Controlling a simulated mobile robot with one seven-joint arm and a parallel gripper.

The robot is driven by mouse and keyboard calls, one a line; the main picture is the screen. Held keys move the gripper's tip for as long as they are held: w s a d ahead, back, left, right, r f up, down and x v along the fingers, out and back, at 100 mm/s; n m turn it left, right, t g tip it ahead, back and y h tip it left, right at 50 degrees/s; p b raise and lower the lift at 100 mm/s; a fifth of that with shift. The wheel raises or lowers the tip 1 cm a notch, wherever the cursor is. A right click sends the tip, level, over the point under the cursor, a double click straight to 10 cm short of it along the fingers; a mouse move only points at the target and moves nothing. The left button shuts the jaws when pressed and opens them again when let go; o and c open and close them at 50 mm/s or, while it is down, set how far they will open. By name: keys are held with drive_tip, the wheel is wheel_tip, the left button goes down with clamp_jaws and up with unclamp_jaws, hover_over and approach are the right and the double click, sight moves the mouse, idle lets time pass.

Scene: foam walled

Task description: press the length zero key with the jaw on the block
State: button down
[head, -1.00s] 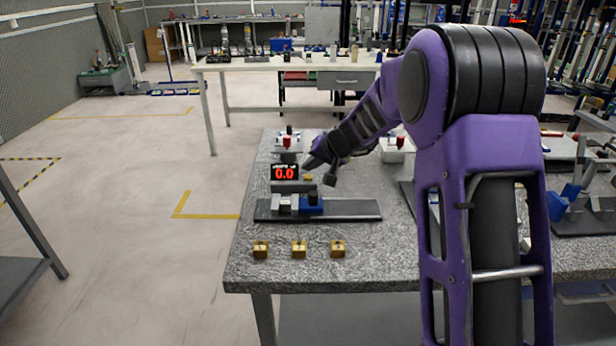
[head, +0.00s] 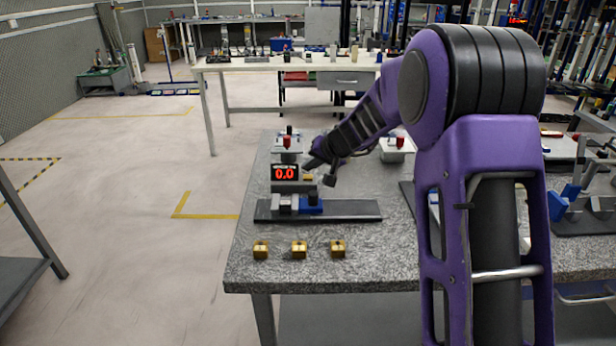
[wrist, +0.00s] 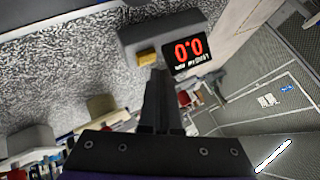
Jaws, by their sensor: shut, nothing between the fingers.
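The readout box (head: 284,187) stands at the back of the gauge and shows a red 0.0 on its black display (head: 284,172). The yellow key (head: 308,177) is at the box's right; it also shows in the wrist view (wrist: 147,57). My gripper (head: 308,165) is shut and empty, its tips close to the key. In the wrist view the shut fingers (wrist: 158,76) end just beside the key; I cannot tell whether they touch it. On the dark gauge base (head: 350,210), the blue jaw (head: 312,206) sits against grey pieces (head: 285,204); block and fixed jaw are hard to tell apart.
Several brass blocks (head: 299,249) line the front of the speckled table (head: 370,255). Behind the readout stands a fixture with a red knob (head: 287,142). A white tray (head: 392,155) lies behind my arm.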

drive_tip(key=shift+f, duration=0.15)
idle(0.3)
drive_tip(key=shift+f, duration=0.3)
drive_tip(key=shift+f, duration=0.5)
idle(0.7)
drive_tip(key=shift+r+p, duration=0.5)
drive_tip(key=shift+r, duration=0.4)
drive_tip(key=shift+r, duration=0.1)
wheel_tip(320, 180, up, 5)
drive_tip(key=p, duration=0.3)
idle(0.5)
